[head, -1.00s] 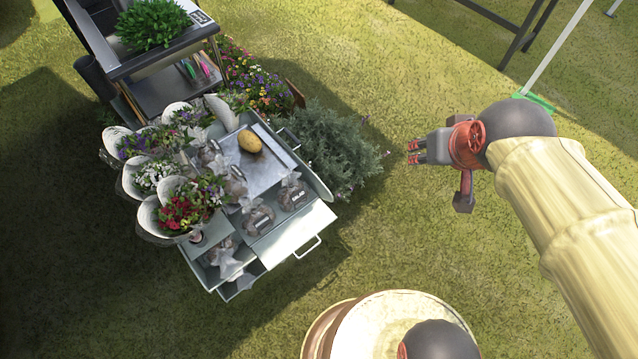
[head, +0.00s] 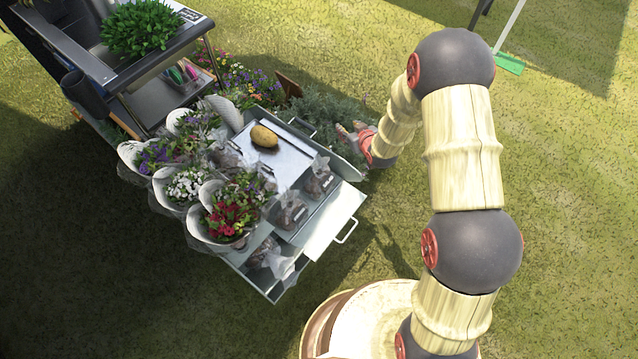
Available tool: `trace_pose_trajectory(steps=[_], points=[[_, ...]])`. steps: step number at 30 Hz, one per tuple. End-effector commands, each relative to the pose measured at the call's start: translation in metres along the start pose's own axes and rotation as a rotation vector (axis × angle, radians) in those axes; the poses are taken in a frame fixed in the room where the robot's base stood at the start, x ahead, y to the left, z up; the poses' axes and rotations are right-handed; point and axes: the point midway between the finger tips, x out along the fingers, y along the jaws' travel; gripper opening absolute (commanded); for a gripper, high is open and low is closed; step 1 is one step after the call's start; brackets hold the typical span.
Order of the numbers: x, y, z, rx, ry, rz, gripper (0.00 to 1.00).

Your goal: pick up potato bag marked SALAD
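Clear potato bags with dark labels sit in the grey metal cart's compartments. One bag (head: 319,182) is at the right, beside the metal tray, and another bag (head: 291,213) is lower left of it. A third bag (head: 264,254) is in the lower front compartment. The labels' lettering is too small to read with certainty now. My gripper (head: 346,129) is at the cart's upper right edge, above and right of the right-hand bag and apart from it. The fingers are small and partly merge with the bush behind, so their opening is unclear.
A potato (head: 264,136) lies on the metal tray (head: 284,163). Wrapped bouquets (head: 230,217) crowd the cart's left side. A grey-green bush (head: 318,108) stands behind my gripper. A pulled-out drawer front with a handle (head: 346,231) juts right. Open grass lies right.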

Motion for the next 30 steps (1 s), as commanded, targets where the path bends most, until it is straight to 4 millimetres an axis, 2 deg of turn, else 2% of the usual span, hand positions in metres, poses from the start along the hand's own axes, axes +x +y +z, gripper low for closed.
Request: trace_pose_trajectory(steps=[1, 6, 9, 13, 16, 19, 30], points=[[0.017, -0.013, 0.029, -0.001, 0.01, -0.023, 0.38], [0.052, -0.056, 0.102, 0.004, 0.095, -0.089, 0.38], [0.061, -0.08, 0.141, 0.014, 0.142, -0.124, 0.38], [0.064, -0.103, 0.181, 0.03, 0.19, -0.155, 0.38], [0.063, -0.115, 0.198, 0.039, 0.217, -0.17, 0.38], [0.062, -0.12, 0.207, 0.045, 0.231, -0.177, 0.38], [0.095, -0.129, 0.202, 0.045, 0.237, -0.179, 0.38]])
